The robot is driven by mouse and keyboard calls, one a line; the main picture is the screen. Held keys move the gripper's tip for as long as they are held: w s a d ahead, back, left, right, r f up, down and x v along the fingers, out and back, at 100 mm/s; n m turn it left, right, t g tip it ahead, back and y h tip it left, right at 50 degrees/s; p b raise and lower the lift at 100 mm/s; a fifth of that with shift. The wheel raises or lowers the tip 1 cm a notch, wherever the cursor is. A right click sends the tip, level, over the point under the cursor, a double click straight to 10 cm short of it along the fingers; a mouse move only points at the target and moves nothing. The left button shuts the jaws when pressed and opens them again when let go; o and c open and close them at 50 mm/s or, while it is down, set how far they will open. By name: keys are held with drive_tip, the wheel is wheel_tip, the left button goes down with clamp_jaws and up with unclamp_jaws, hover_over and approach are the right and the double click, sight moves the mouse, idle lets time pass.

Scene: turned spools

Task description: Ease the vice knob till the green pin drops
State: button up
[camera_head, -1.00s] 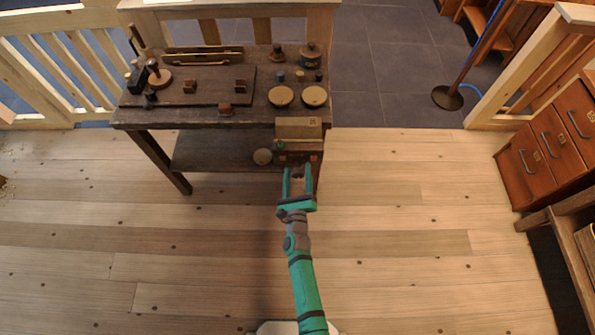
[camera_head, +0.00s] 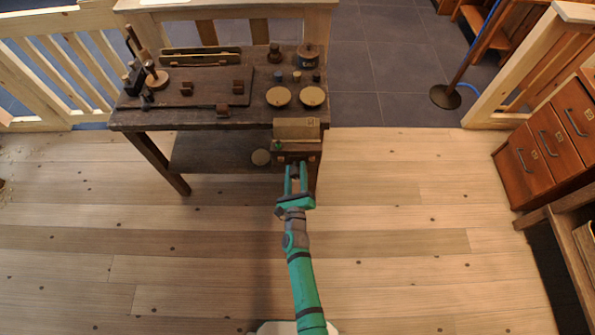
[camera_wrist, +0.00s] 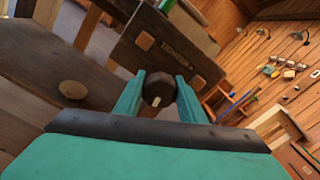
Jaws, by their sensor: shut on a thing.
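The vice (camera_head: 297,129) is fixed to the front right of the dark workbench, with a pale block on top and a dark front jaw that also shows in the wrist view (camera_wrist: 165,48). Its dark round knob (camera_wrist: 159,89) faces me, with a small pale mark on it. My gripper (camera_head: 296,170) is shut on the knob, one green finger on each side, as the wrist view (camera_wrist: 159,98) shows. The green pin (camera_head: 278,147) stands at the left part of the vice; a green piece shows at the top of the wrist view (camera_wrist: 168,5). Its lower end is hidden.
The workbench (camera_head: 190,117) carries two round discs, several small turned pieces and a dark board with pegs. Drawers (camera_head: 545,140) stand at right. The floor around my arm is clear.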

drive_tip(key=n, duration=0.3)
drive_tip(key=shift+s+a+n, duration=0.1)
drive_tip(key=shift+a+n, duration=0.05)
drive_tip(key=shift+n, duration=0.25)
drive_tip(key=n, duration=0.5)
drive_tip(key=shift+f, duration=0.1)
drive_tip(key=n, duration=0.5)
drive_tip(key=shift+f, duration=0.1)
drive_tip(key=n, duration=1.1)
drive_tip(key=shift+d+f+n, duration=0.15)
drive_tip(key=shift+d+n, duration=0.05)
drive_tip(key=shift+n, duration=0.1)
drive_tip(key=n, duration=0.2)
drive_tip(key=shift+n, duration=0.4)
drive_tip(key=n, duration=0.4)
drive_tip(key=shift+n, duration=0.3)
drive_tip(key=n, duration=0.3)
drive_tip(key=shift+w+d, duration=0.15)
drive_tip(key=shift+w, duration=0.05)
drive_tip(key=shift+d+n, duration=0.15)
drive_tip(key=shift+n, duration=0.45)
drive_tip(key=shift+s+a, duration=0.15)
drive_tip(key=shift+a, duration=0.1)
